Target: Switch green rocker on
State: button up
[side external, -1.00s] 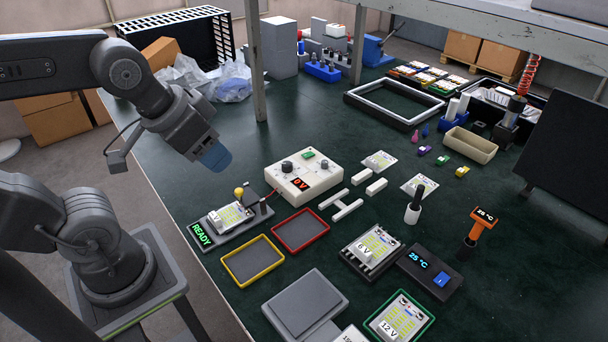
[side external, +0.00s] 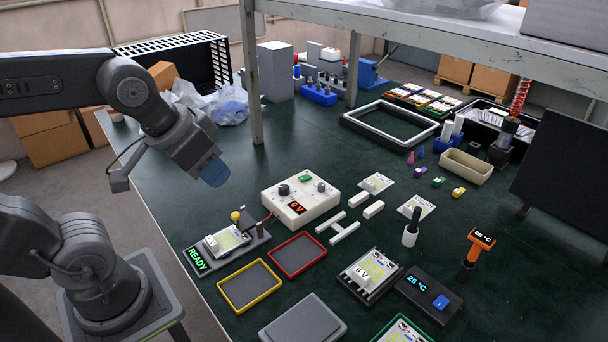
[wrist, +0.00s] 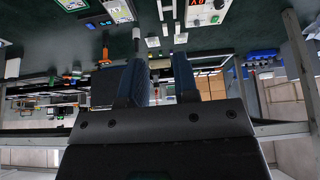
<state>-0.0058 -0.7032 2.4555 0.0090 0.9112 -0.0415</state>
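The green rocker (side external: 305,178) sits on the top face of a cream power supply box (side external: 328,203). Its tilt is too small to read. The box has dark knobs and a red display (side external: 297,208) reading 0 V. My gripper (side external: 214,173), with blue fingers, hangs in the air to the left of the box and above the bench, apart from it. In the wrist view, my gripper (wrist: 158,78) has its two fingers apart with nothing between them.
A fixture (side external: 252,240) with a READY display and a yellow knob stands left of the box. Yellow (side external: 224,300) and red (side external: 279,266) trays lie in front. White bars (side external: 343,232) lie to its right. A shelf post (side external: 250,80) rises behind.

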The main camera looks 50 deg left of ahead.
jog(key=w+a+r+n, duration=0.1)
jog(key=w, duration=0.3)
jog(key=w+a+r+n+g, duration=0.1)
jog(key=w+n, duration=0.1)
jog(key=w, duration=0.1)
jog(key=w+a+r+n+y, duration=0.1)
jog(key=w, duration=0.3)
jog(key=shift+w+a+r+n+g, duration=0.1)
jog(key=shift+w+r+n+g, duration=0.05)
jog(key=shift+w+n+g, duration=0.2)
grip_shut()
jog(key=w+a+f+n+g+y, duration=0.15)
jog(key=w+a+n, duration=0.25)
jog(key=w, duration=0.6)
jog(key=w+a+f+n+g, duration=0.1)
jog(key=w+a+f+n, duration=0.3)
jog(key=w+f, duration=0.3)
jog(key=w+a+f+n+g, duration=0.1)
jog(key=w+a+f+n, duration=0.4)
jog(key=w+f, duration=0.2)
notch_tip(320, 180, down, 2)
jog(key=shift+a+g+y, duration=0.25)
jog(key=shift+g+y, duration=0.15)
jog(key=shift+y, duration=0.05)
